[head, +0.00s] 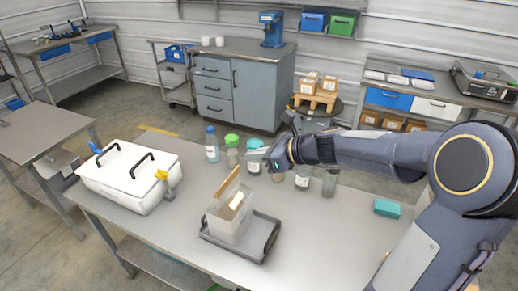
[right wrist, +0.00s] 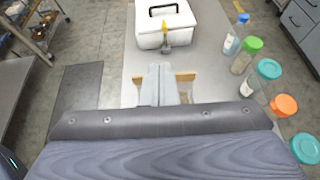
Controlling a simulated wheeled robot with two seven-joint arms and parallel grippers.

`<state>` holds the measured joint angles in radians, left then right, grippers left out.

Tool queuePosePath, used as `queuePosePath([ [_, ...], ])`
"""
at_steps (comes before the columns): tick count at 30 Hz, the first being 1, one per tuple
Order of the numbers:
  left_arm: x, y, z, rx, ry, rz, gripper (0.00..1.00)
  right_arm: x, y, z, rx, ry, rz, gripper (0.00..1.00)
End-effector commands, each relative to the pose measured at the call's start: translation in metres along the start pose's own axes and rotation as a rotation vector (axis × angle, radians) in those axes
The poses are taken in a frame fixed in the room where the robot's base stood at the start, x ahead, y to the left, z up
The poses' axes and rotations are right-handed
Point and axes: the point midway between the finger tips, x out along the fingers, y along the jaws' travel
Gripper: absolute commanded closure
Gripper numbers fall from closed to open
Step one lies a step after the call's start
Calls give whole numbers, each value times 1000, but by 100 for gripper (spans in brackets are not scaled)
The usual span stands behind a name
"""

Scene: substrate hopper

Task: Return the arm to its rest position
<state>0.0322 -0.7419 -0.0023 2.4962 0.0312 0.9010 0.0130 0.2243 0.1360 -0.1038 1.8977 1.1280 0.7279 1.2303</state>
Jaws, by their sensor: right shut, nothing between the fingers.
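My right arm reaches in from the right over the steel table (head: 330,238). Its gripper (head: 276,157) is above the table near the row of jars, at the back of the clear hopper. In the right wrist view the fingers (right wrist: 160,84) are together with nothing between them. The clear hopper (head: 228,222) with a wooden strip on top stands in a grey tray (head: 272,240). In the right wrist view the fingers cover part of the hopper, and wooden pieces (right wrist: 186,77) show beside them. My left gripper is not in view.
A blue-capped bottle (head: 212,146) and several lidded jars (head: 302,178) line the back edge. A teal block (head: 387,208) lies at right. The front right table is clear.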

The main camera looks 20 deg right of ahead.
Motion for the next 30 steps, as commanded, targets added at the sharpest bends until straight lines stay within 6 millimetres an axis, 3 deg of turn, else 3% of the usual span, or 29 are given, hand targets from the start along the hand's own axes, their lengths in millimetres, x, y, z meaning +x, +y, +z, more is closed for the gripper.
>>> queuePosePath([
  [9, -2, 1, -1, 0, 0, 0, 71, -14, 0, 10, -3, 1, 0, 100],
  [13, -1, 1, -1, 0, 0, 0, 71, -25, 23, 12, -157, 21, 30, 100],
  [17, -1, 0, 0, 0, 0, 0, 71, -56, 82, 1, -615, 82, 117, 100],
  [22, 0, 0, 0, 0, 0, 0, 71, -104, 161, -47, -1395, 183, 295, 100],
  [27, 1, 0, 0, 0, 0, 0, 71, -136, 198, -101, -1989, 273, 476, 100],
  [30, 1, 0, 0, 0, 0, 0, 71, -146, 206, -120, -2181, 307, 552, 100],
])
